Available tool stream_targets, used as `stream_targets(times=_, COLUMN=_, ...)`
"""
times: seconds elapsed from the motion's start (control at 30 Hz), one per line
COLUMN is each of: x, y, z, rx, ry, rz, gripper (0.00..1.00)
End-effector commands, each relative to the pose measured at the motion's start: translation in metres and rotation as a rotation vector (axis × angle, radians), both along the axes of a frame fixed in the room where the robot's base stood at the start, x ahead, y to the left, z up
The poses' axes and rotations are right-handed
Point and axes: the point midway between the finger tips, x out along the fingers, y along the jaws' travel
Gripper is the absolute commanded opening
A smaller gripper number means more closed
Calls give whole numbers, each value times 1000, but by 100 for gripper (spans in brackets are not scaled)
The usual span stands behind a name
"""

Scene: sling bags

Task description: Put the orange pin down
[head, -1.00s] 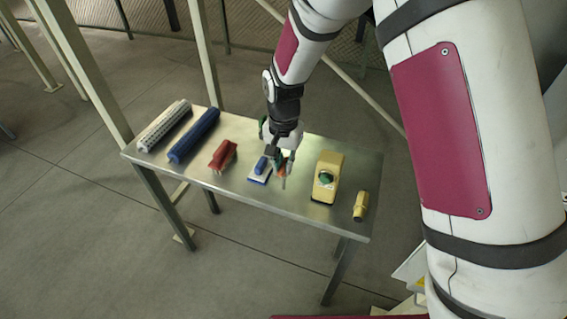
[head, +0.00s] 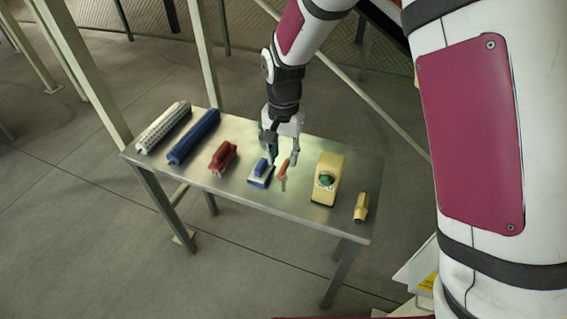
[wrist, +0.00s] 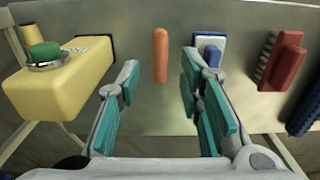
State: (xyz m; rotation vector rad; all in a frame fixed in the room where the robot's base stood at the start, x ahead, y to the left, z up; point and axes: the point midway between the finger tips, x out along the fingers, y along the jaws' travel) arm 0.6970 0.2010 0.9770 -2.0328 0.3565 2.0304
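The orange pin (head: 284,168) lies on the metal table between the blue-and-white brush and the yellow block. In the wrist view the orange pin (wrist: 160,55) is between and beyond my fingertips, with a clear gap on both sides. My gripper (head: 283,162) is over the middle of the table. In the wrist view my gripper (wrist: 160,68) has its teal-padded fingers wide apart, with nothing held. The pin's thin end shows in the head view, pointing to the front edge.
On the metal table (head: 235,194), a blue-and-white brush (head: 260,172) and a red brush (head: 222,157) are left of the pin. A yellow block with a green knob (head: 327,179) and a small yellow piece (head: 361,207) are right. Blue (head: 194,136) and white (head: 162,127) rollers lie far left.

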Motion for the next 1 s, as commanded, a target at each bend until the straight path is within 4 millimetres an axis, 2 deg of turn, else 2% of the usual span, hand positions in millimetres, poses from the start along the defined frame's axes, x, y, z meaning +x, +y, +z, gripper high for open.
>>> stream_targets(times=0.1, x=0, y=0, z=17, rx=1, ry=-1, rz=0, gripper=34)
stream_targets(times=0.3, x=-1, y=0, z=31, rx=-1, ry=1, rz=0, gripper=34)
stream_targets(times=1.0, x=-1, y=0, z=32, rx=-1, ry=1, rz=0, gripper=34)
